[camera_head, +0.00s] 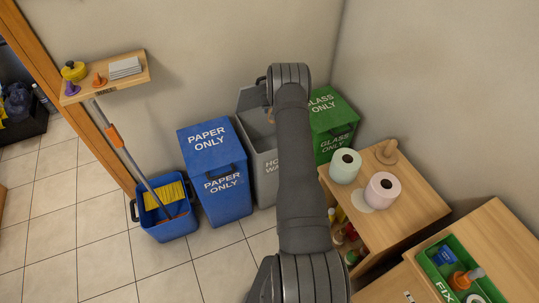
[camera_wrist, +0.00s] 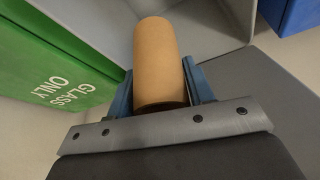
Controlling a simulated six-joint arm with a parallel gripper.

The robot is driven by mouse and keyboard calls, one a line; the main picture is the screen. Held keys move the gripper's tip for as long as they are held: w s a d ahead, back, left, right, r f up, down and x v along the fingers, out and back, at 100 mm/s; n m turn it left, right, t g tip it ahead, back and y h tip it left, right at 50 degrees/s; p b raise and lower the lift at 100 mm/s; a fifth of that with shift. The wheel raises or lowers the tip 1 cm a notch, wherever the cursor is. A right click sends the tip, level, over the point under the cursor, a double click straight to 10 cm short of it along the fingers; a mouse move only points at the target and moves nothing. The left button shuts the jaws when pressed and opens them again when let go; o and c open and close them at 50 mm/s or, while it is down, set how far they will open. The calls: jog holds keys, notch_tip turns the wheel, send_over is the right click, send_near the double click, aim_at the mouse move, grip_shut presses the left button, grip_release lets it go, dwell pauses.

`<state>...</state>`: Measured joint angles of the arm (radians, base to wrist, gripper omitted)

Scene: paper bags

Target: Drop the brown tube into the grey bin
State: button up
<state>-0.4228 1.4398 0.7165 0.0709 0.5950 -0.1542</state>
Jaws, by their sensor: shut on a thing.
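The brown tube (camera_wrist: 158,62) is a plain cardboard cylinder, seen in the wrist view between the two blue fingers of my gripper (camera_wrist: 160,88). My gripper is shut on it. Behind the tube are the grey inner walls of the grey bin (camera_wrist: 215,18). In the head view the grey bin (camera_head: 263,160) stands open between the blue and green bins, and my arm hides its right part and most of its lettering. My gripper is over the bin's opening there, mostly hidden behind my arm. How deep the tube sits in the opening cannot be told.
A blue "PAPER ONLY" bin (camera_head: 214,180) stands left of the grey bin, and a green "GLASS ONLY" bin (camera_head: 332,125) right of it. Two paper rolls stand on a wooden cabinet (camera_head: 415,197). A blue mop bucket (camera_head: 165,222) stands at left. A wall shelf (camera_head: 128,78) hangs above it.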

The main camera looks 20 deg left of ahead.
jog(key=shift+f, duration=1.6)
jog(key=o, duration=1)
jog(key=shift+r, duration=0.1)
jog(key=v, duration=1.7)
jog(key=shift+d+r, duration=0.1)
jog(key=shift+r, duration=0.05)
jog(key=x, duration=1.7)
